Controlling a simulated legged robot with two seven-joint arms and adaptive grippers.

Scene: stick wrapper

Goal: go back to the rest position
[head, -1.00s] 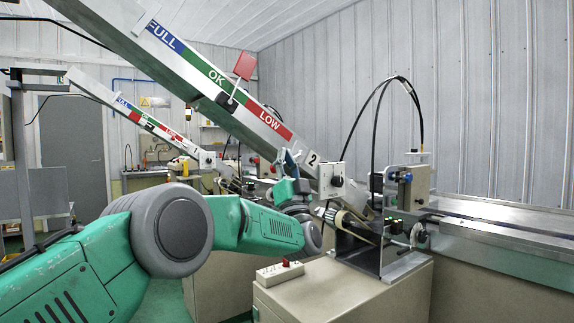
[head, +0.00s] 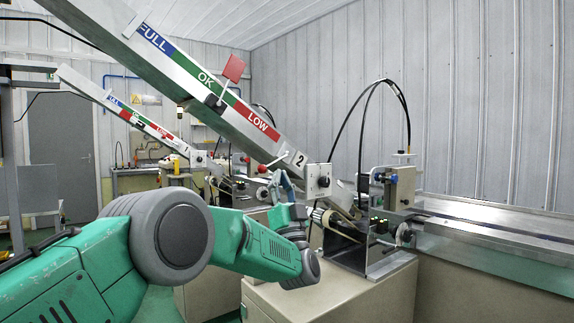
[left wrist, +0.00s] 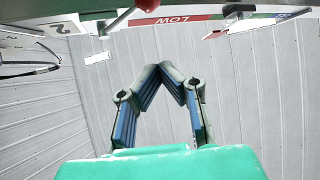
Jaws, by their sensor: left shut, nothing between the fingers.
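My left arm comes in from the left in the head view. My left gripper (head: 281,178) points upward in front of the number 2 slanted chute (head: 225,110), below its lower end. In the left wrist view the two blue-padded fingers (left wrist: 172,70) arch together and their tips meet. The gripper is shut with nothing between the fingers. In the head view it overlaps the machine, and I cannot tell how far apart they are. My right gripper is not in view.
The chute's red flag (head: 232,68) and a black hose (head: 400,90) rise above the machine. A beige cabinet (head: 350,295) stands under it. A metal conveyor (head: 490,235) runs to the right. A second chute (head: 130,115) and a grey door (head: 62,145) are farther back.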

